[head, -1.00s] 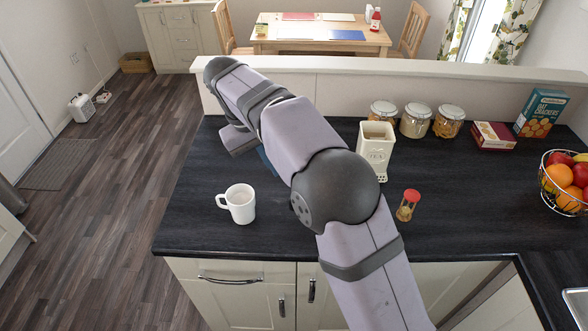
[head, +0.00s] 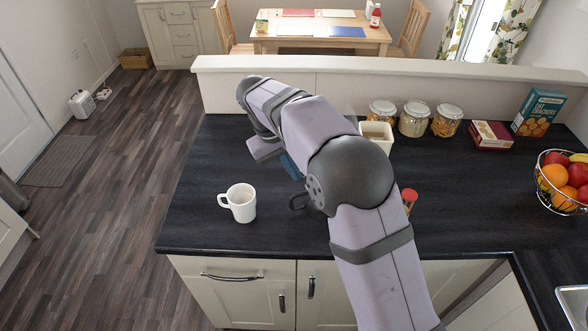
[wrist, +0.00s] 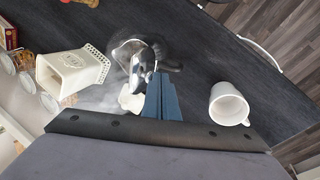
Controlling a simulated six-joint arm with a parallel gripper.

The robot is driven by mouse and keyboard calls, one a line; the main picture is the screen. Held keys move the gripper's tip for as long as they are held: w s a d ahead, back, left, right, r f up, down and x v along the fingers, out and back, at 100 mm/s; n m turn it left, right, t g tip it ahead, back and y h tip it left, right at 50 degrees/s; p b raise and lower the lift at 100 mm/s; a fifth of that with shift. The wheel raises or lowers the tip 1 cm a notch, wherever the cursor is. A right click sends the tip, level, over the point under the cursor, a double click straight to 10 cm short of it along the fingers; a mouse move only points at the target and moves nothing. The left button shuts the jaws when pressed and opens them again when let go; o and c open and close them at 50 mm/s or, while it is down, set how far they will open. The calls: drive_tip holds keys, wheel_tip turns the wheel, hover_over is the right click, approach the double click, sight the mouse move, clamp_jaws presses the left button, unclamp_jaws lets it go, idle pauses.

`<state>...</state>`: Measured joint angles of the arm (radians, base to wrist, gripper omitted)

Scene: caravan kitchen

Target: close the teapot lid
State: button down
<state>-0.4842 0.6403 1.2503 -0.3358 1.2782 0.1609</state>
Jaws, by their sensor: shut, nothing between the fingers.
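The teapot (wrist: 127,50) shows in the wrist view as a shiny, rounded, glass-like body with a dark handle (wrist: 172,66). In the head view my arm hides most of it, and only a dark handle (head: 298,201) shows beside the arm. A pale, shiny piece (wrist: 130,98) lies between the pot and my fingers; I cannot tell whether it is the lid, nor how far the lid stands open. My gripper (wrist: 160,80) has blue fingers, shut and empty, close by the pot in the picture; I cannot tell whether they touch it. Its fingers (head: 290,166) also show in the head view.
A white mug (head: 240,203) stands to the left on the dark worktop (head: 200,170). A red-capped jar (head: 408,197) is partly behind my arm. A fruit basket (head: 562,182) stands far right.

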drive_tip(key=shift+r, duration=0.1)
drive_tip(key=d+y+p, duration=0.1)
drive_tip(key=d+g+y+p, duration=0.1)
drive_tip(key=w+d+r+y+p, duration=0.1)
drive_tip(key=p, duration=0.1)
drive_tip(key=shift+w+d+r, duration=0.1)
drive_tip(key=shift+d, duration=0.05)
drive_tip(key=w+d+f+g+y+p, duration=0.1)
drive_tip(key=w+d+f+g+y, duration=0.1)
drive_tip(key=d+f+y, duration=0.3)
drive_tip(key=shift+w+d, duration=0.65)
drive_tip(key=shift+d, duration=1.1)
drive_tip(key=shift+s+f, duration=0.1)
drive_tip(key=shift+f, duration=0.2)
